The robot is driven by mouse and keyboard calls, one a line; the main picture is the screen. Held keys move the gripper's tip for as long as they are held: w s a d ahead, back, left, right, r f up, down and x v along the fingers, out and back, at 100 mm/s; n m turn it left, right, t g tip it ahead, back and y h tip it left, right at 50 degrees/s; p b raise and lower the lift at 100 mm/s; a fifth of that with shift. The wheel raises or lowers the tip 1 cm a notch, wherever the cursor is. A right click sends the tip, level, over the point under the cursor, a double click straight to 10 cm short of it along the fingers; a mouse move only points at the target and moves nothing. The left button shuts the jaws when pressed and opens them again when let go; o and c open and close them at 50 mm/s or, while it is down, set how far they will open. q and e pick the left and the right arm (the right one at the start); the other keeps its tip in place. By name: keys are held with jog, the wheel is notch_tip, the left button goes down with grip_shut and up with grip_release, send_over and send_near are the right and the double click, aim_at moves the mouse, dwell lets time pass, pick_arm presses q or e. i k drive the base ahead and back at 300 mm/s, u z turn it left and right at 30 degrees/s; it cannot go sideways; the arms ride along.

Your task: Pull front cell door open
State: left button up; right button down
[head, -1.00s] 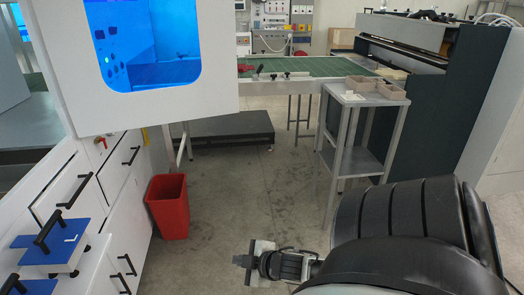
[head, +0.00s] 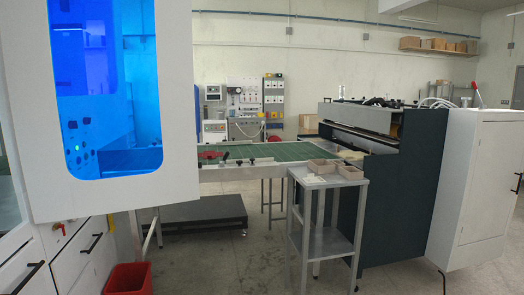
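A large white door panel (head: 185,120) with a rounded window fills the left of the head view. Through its window shows the blue-lit inside of the cell (head: 100,100), with dark round parts and a small green light. The panel's right side overhangs the white cabinet base (head: 85,258) below, so it appears to stand out from the cell; how far it is swung cannot be told. No handle shows on the panel. Neither of my grippers is in view.
A red bin (head: 130,279) stands at the lower left. A grey stand (head: 322,240) with small trays stands before the green-topped table (head: 265,152). A dark machine (head: 405,195) and a white cabinet (head: 480,185) occupy the right. Floor shows between bin and stand.

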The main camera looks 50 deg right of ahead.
aim_at(100, 94)
jog(key=z, duration=2.05)
jog(key=i, duration=1.25)
jog(key=u, duration=0.7)
jog(key=i, duration=0.9)
jog(key=u, duration=1)
